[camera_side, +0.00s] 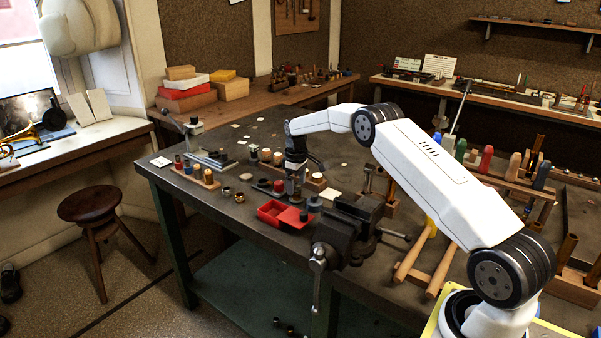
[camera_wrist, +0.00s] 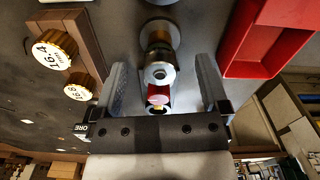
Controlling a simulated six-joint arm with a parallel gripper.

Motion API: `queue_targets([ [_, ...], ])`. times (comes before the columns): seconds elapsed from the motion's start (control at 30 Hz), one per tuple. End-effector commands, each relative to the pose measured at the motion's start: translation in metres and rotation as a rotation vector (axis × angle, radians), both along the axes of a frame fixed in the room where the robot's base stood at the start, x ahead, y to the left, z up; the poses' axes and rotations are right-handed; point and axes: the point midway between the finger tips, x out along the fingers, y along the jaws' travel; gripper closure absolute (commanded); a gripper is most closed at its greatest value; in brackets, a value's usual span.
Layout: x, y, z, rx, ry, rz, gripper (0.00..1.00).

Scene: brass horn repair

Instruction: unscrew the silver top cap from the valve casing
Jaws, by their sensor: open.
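In the wrist view, a silver round cap (camera_wrist: 160,74) with a dark centre shows between the two fingers of my gripper (camera_wrist: 161,62). A brass-coloured part (camera_wrist: 158,42) shows beside it, which looks like the valve casing, though I cannot tell how they join. My gripper is open, with a finger on each side of the cap and visible gaps to both. In the side view, my gripper (camera_side: 296,186) points down over the bench behind the red tray. The cap and casing cannot be made out clearly there.
A red tray (camera_side: 283,214) stands close by; its wall (camera_wrist: 233,45) is right of the fingers in the wrist view. A wooden rack (camera_wrist: 88,38) with gold knobs is on the left. A bench vise (camera_side: 345,232) stands in front, right of the tray. Mallets (camera_side: 414,252) lie farther right.

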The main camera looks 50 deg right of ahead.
Motion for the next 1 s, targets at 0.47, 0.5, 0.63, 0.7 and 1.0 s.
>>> queue_targets([
  [0.47, 0.0000, 0.0000, 0.0000, 0.000, 0.000, -0.303, 0.05],
  [0.5, 0.0000, 0.0000, 0.0000, 0.000, 0.000, -0.316, 0.05],
  [0.63, 0.0000, 0.0000, 0.0000, 0.000, 0.000, -0.332, 0.05],
  [0.7, 0.0000, 0.0000, 0.0000, 0.000, 0.000, -0.333, 0.05],
  [1.0, 0.0000, 0.0000, 0.0000, 0.000, 0.000, -0.462, 0.05],
])
